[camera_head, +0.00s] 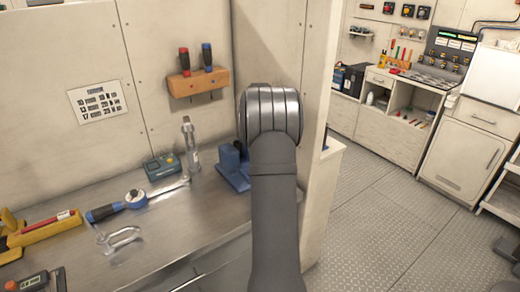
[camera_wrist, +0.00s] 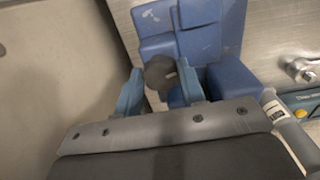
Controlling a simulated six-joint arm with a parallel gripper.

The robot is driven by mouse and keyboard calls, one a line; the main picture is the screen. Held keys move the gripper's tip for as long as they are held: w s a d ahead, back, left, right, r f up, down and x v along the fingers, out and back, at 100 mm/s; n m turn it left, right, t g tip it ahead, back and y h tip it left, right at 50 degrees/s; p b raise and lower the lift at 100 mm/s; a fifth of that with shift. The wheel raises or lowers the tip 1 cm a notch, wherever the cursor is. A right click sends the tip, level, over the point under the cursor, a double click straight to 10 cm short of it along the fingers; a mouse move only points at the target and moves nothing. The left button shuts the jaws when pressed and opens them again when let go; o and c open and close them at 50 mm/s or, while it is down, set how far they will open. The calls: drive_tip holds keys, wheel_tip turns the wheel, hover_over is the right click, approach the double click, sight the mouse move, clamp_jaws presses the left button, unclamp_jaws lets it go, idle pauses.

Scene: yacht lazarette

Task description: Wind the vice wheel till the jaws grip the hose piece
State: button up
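The blue vice (camera_head: 233,170) stands on the bench at the foot of the wall corner, partly hidden behind my arm in the head view. In the wrist view the blue vice body (camera_wrist: 200,40) fills the upper middle. A dark round knob (camera_wrist: 160,72), apparently the vice wheel, lies between the two blue fingers of my gripper (camera_wrist: 158,82). The fingers are apart, one on each side of it, very close to its edges. Whether they press on it I cannot tell. I cannot make out the hose piece or the jaw gap.
A metal fitting (camera_head: 190,145) and a green-grey device (camera_head: 162,166) stand left of the vice. A blue-handled tool (camera_head: 105,212) and a metal shackle (camera_head: 118,238) lie on the bench (camera_head: 190,225). A wooden rack (camera_head: 198,83) holds screwdrivers above. The partition (camera_head: 322,140) closes the right side.

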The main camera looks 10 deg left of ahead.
drive_tip(key=shift+c, duration=0.8)
drive_tip(key=shift+m, duration=0.3)
drive_tip(key=m, duration=0.3)
drive_tip(key=shift+a+m, duration=0.1)
drive_tip(key=shift+m, duration=0.2)
drive_tip(key=shift+a+m, duration=0.1)
drive_tip(key=shift+m, duration=1.6)
drive_tip(key=o, duration=1)
